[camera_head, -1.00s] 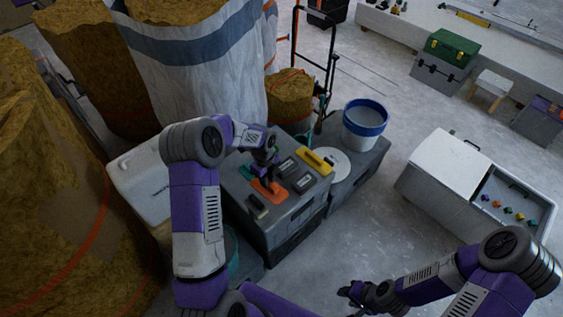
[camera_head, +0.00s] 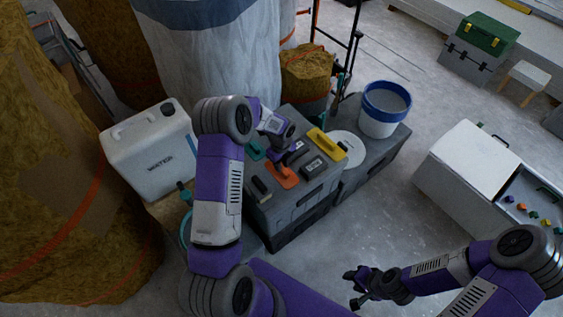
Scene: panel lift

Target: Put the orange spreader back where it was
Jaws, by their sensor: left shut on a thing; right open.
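The orange spreader (camera_head: 285,178) is at the top of the dark grey case (camera_head: 290,207), among several other hand tools. My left gripper (camera_head: 282,160) reaches down over the case from the left and is shut on the spreader. The fingers and the grip point are small and partly hidden by the gripper, and I cannot tell whether the spreader touches the case top. My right gripper (camera_head: 357,287) is open and empty over the floor at the lower right.
Beside the spreader are a yellow float (camera_head: 327,145), a green tool (camera_head: 255,151), a labelled dark block (camera_head: 314,164) and a dark tool with a pale edge (camera_head: 261,187). A blue-rimmed bucket (camera_head: 385,108) and a white water can (camera_head: 150,155) stand nearby. Open floor lies right of the case.

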